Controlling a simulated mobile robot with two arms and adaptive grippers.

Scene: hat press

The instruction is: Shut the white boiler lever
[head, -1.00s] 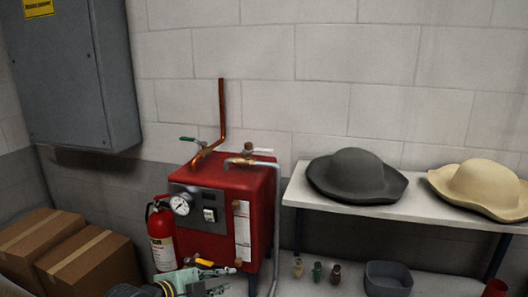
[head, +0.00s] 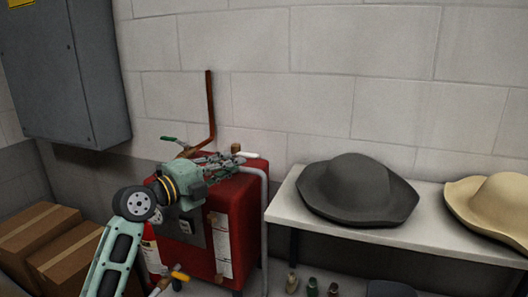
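The red boiler (head: 247,215) stands on the floor against the wall. The white boiler lever (head: 245,153) shows at the top right of the boiler, sticking out to the right beside a brass valve part (head: 235,148). My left gripper (head: 236,160) reaches over the boiler top from the left, with its fingers close to the valve and the lever's near end. Whether they touch is unclear, and the finger gap is too small to make out. My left arm hides the gauge and part of the boiler front. My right gripper is not in view.
A green lever (head: 168,138) sits by the copper pipe (head: 210,105) behind my gripper. A yellow lever (head: 180,275) is low on the boiler front. A shelf (head: 285,212) with a grey hat (head: 357,187) and a tan hat (head: 492,205) stands right. Boxes (head: 70,262) are left.

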